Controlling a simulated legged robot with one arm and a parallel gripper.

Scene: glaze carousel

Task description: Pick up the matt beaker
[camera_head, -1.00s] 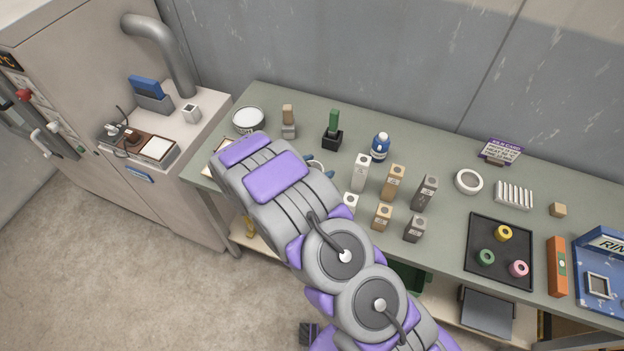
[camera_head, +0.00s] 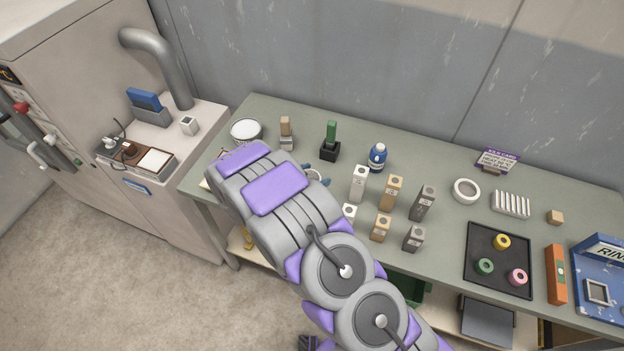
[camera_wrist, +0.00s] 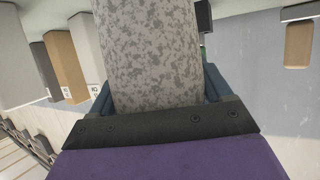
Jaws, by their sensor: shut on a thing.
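A speckled grey, dull-surfaced round vessel, which I take for the matt beaker (camera_wrist: 155,50), fills the upper middle of the wrist view. My gripper (camera_wrist: 158,92) is shut on it, with a dark blue finger against each side. In the head view, a small part of a pale round rim, likely the beaker's (camera_head: 313,174), shows beside my gripper (camera_head: 319,179). My arm hides most of the beaker and gripper there. I cannot tell whether its base touches the table.
Several upright glaze blocks, including a tall white one (camera_head: 358,184), stand close to the right. A blue bottle (camera_head: 377,158), a green-handled tool in a black holder (camera_head: 330,142) and a white bowl (camera_head: 245,130) are behind. A black tray (camera_head: 499,260) with rings lies farther right.

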